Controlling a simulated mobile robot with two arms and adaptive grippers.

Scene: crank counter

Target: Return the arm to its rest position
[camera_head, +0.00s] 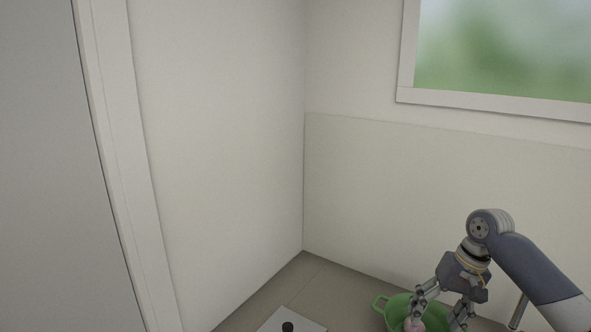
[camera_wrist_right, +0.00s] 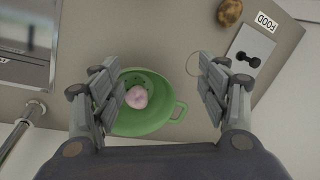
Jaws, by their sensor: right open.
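My right gripper (camera_head: 440,316) is at the lower right of the head view, pointing down above a green colander (camera_head: 379,301). In the right wrist view the gripper (camera_wrist_right: 163,88) has its two fingers wide apart with nothing between the pads. The green colander (camera_wrist_right: 153,124) lies below and beyond the fingers, and the left finger covers part of its rim. A pinkish round item (camera_wrist_right: 136,97) sits inside the colander, apart from the fingers; it also shows in the head view (camera_head: 413,325). My left gripper is in neither view.
A pale panel (camera_wrist_right: 266,45) with a black handle (camera_wrist_right: 247,60) and a "FOOD" label (camera_wrist_right: 266,21) lies on the counter (camera_wrist_right: 175,45). A brown potato-like item (camera_wrist_right: 229,12) is beside it. Walls (camera_head: 225,130) enclose the corner. Bare counter lies between colander and panel.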

